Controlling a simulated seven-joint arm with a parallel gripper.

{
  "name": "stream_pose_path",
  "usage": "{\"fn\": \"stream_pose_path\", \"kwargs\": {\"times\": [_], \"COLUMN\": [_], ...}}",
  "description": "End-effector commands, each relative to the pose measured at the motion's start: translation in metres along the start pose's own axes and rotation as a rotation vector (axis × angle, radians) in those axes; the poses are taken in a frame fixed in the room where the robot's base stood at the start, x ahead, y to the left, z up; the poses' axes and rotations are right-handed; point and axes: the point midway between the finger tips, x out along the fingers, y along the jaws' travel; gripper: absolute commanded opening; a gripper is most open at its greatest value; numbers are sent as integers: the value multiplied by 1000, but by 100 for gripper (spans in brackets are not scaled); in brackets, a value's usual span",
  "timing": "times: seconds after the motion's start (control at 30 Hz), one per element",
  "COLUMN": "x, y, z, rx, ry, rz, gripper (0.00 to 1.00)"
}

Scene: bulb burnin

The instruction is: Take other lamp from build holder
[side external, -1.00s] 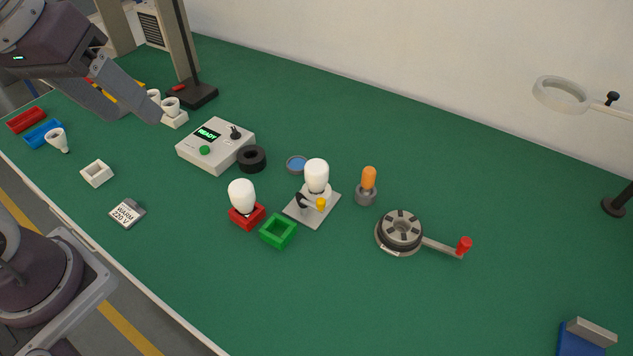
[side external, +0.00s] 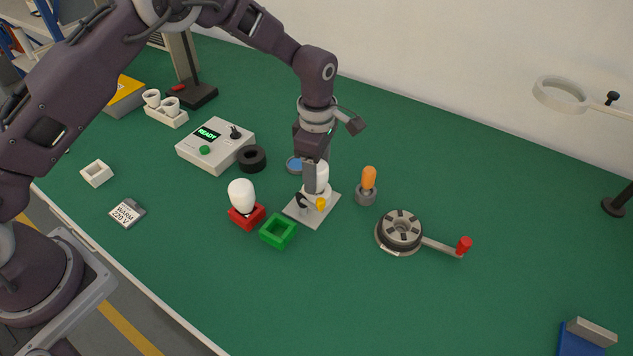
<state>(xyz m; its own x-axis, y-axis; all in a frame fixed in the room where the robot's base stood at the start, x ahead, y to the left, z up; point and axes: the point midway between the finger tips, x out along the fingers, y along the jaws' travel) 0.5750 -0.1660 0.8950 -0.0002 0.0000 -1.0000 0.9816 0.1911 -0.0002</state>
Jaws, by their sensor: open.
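A white lamp (side external: 323,178) stands upright in the build holder (side external: 304,212), a grey plate with a small black clamp and a yellow knob. My gripper (side external: 316,178) points down at this lamp, with its fingers at the bulb's height and one finger covering the bulb's left part. The jaws are open; whether they touch the glass cannot be told. A second white lamp (side external: 241,194) stands in the red square holder (side external: 246,217) to the left, apart from my gripper.
An empty green square holder (side external: 278,231) sits just in front of the build holder. An orange-handled tool (side external: 368,183) stands close on the right, and a round crank fixture (side external: 401,231) lies beyond it. A tester box (side external: 215,146) reading READY and a black ring (side external: 251,158) are left.

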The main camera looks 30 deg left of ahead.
Motion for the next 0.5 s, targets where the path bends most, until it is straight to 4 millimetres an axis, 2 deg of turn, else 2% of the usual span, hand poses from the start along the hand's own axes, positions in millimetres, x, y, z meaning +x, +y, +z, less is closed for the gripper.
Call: {"fn": "stream_pose_path", "kwargs": {"times": [0.03, 0.13, 0.37, 0.5], "x": [9, 19, 20, 20], "y": [0, 0, 0, 0], "z": [0, 0, 0, 0], "rx": [-1, 1, 1, 1], "ry": [1, 1, 0, 0], "rz": [-3, -1, 0, 0], "gripper": [58, 58, 56, 29]}}
